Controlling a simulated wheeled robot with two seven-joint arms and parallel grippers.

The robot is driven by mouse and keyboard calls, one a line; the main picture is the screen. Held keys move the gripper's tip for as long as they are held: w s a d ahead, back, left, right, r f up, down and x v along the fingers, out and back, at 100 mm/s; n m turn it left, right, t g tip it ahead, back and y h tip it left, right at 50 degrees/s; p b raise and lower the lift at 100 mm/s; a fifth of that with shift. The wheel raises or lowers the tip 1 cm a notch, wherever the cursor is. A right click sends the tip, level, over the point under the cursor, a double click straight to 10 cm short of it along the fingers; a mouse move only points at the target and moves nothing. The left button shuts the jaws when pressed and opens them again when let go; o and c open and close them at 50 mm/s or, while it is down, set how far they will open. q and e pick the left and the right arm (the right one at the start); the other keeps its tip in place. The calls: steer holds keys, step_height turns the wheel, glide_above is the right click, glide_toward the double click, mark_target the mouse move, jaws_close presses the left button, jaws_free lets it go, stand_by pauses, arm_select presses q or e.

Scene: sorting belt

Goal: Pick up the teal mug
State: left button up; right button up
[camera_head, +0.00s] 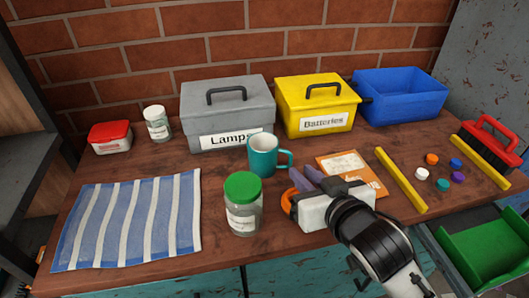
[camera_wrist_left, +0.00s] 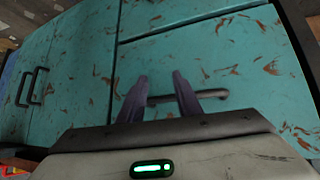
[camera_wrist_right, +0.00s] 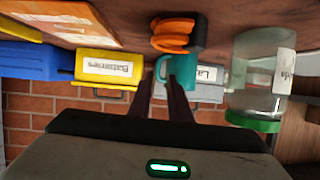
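The teal mug (camera_head: 262,158) stands upright on the wooden bench in front of the grey Lamps box, its handle to the right. In the right wrist view, which is upside down, the mug (camera_wrist_right: 183,74) shows just beyond the fingertips. My right gripper (camera_head: 301,176) is open and empty; its purple fingers are apart and point towards the handle side of the mug. I cannot tell how small the gap to the handle is. My left gripper (camera_wrist_left: 160,76) is open and empty, in front of the teal drawers below the bench top.
A green-lidded jar (camera_head: 243,205) stands in front of the mug. An orange roll (camera_wrist_right: 173,35) lies beside the right gripper, partly hidden in the head view. The Lamps box (camera_head: 228,112), yellow Batteries box (camera_head: 316,105) and blue bin (camera_head: 400,98) stand behind. A striped cloth (camera_head: 128,220) lies left.

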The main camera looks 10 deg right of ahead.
mark_target(291, 159)
steer(key=x, duration=0.7)
steer(key=shift+d+r+b, duration=0.1)
steer(key=shift+r+b, duration=0.05)
steer(key=shift+b, duration=0.15)
jaws_close()
steer(key=shift+w, duration=0.1)
steer(key=shift+r, duration=0.1)
